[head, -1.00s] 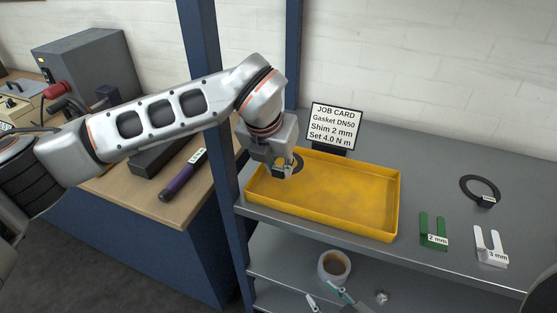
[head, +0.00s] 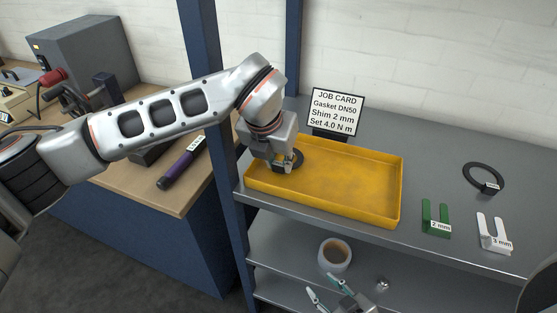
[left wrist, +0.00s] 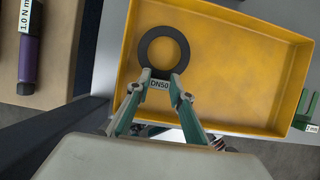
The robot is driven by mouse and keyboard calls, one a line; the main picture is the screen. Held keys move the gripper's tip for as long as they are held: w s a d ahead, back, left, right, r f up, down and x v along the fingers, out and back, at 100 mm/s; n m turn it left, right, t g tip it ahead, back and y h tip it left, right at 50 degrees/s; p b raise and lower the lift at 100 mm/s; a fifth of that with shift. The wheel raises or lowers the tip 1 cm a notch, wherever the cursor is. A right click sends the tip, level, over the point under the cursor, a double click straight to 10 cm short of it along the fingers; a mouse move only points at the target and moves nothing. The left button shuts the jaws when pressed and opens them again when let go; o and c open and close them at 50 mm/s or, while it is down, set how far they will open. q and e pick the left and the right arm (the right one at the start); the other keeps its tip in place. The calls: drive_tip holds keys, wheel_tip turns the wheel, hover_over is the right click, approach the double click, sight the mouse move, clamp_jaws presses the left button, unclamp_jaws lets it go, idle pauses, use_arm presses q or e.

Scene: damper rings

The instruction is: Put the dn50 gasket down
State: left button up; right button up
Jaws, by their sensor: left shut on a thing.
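The dn50 gasket (left wrist: 143,50) is a flat black ring with a tab labelled DN50, over the left end of the yellow tray (head: 376,217). In the head view the gasket (head: 298,158) is partly hidden by my left gripper (head: 287,170). In the left wrist view the left gripper (left wrist: 161,84) is shut on the gasket's tab. The ring lies within the tray's outline, near its wall; I cannot tell whether it touches the floor. My right gripper (head: 321,286) is low at the bottom of the head view, open and empty.
A job card (head: 336,112) stands behind the tray. Another black ring (head: 482,174), a green 2 mm shim (head: 436,222) and a white 3 mm shim (head: 494,235) lie to the right. A blue post (head: 222,120) stands close left. The tray's middle and right are empty.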

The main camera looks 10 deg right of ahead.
use_arm(q)
drive_tip(key=shift+f, duration=0.3)
drive_tip(key=shift+f+b, duration=0.25)
drive_tip(key=shift+b, duration=0.25)
drive_tip(key=o, duration=0.8)
drive_tip(key=shift+o, duration=0.7)
drive_tip(key=v, duration=1.2)
clamp_jaws()
